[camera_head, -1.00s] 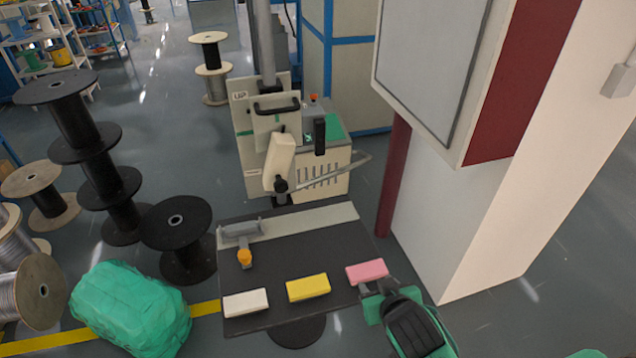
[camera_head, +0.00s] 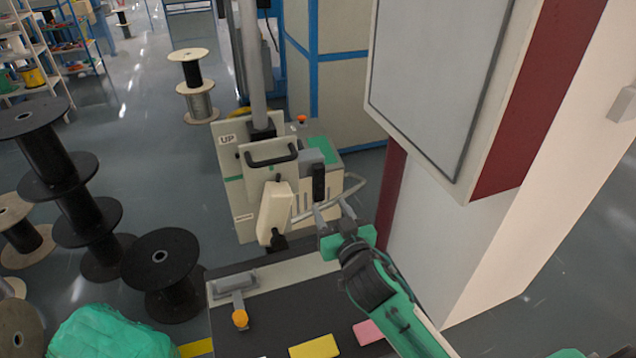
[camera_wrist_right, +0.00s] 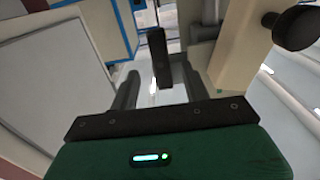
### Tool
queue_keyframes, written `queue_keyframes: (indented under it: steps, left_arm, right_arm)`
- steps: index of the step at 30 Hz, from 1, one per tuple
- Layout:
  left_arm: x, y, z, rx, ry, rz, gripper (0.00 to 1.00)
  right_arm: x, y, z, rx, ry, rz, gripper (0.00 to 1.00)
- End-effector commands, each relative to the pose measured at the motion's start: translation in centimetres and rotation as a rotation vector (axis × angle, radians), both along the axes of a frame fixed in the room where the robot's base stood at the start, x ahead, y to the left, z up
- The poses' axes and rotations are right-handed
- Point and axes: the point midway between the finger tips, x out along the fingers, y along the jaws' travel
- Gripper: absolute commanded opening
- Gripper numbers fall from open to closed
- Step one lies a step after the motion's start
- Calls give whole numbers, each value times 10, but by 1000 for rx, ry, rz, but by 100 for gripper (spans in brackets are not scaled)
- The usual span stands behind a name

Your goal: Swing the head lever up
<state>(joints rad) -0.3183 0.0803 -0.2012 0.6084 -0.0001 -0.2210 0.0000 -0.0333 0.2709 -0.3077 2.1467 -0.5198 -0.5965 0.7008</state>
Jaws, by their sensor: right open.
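A cream machine (camera_head: 232,190) with an "UP" label stands ahead of the dark table. A short upright black grip (camera_head: 319,181), apparently the head lever's handle, is at its right side. My right gripper (camera_head: 332,212) is open and empty, just below and in front of this grip. In the right wrist view the black grip (camera_wrist_right: 159,56) lies in line with the gap between my open fingers (camera_wrist_right: 160,88), apparently beyond their tips. Contact does not show. A cream arm (camera_head: 275,213) with a black knob (camera_wrist_right: 296,28) is left of the grip. My left gripper is out of view.
A white cabinet with a panel (camera_head: 430,85) stands close on the right. Black spools (camera_head: 160,270) stand left.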

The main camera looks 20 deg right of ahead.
Motion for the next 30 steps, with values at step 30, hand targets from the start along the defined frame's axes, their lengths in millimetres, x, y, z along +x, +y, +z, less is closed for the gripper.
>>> queue_keyframes:
  steps: [30]
  left_arm:
    - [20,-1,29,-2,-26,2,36]
  right_arm:
    - [85,3,0,-1,1,-1,28]
